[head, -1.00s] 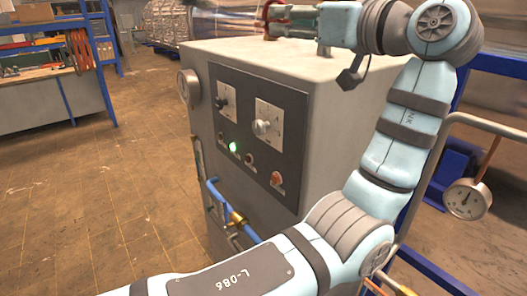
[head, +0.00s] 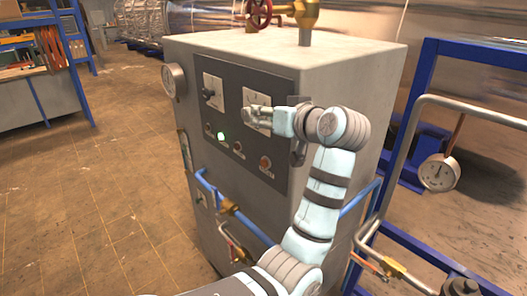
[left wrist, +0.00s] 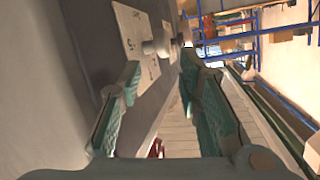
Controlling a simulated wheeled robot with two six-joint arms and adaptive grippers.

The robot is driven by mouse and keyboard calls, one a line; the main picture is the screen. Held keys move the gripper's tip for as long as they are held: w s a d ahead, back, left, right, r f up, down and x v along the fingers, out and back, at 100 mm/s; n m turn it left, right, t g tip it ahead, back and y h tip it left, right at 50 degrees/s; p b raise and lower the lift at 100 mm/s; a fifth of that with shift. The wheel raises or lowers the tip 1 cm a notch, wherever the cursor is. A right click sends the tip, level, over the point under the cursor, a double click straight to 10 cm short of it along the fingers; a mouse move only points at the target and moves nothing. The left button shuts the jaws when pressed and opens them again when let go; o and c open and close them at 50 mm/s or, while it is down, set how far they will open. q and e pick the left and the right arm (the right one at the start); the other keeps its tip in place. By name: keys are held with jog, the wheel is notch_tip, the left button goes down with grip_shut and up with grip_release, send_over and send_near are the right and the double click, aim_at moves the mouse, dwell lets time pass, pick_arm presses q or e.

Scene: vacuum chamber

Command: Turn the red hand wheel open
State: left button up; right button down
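The red hand wheel (head: 258,13) sits on a brass valve (head: 285,11) on top of the grey cabinet (head: 345,50), at the top edge of the head view. My left gripper (head: 250,114) is below the wheel and clear of it, in front of the cabinet's dark panel, over the right-hand white plate (head: 258,97). In the left wrist view my left gripper (left wrist: 160,72) has its fingers spread with nothing between them. A white plate with a knob (left wrist: 150,47) shows beyond its fingers. My right gripper is out of view.
Gauges are at the cabinet's left edge (head: 174,79) and on the right (head: 439,172). Blue pipes (head: 255,228) run low in front. Floor is free at left.

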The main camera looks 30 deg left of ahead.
pick_arm(q)
notch_tip(320, 180, down, 10)
jog(key=m+h, duration=0.1)
jog(key=shift+a+r+m+h, duration=0.25)
jog(key=shift+a+m+h, duration=0.05)
jog(key=shift+a+m, duration=0.1)
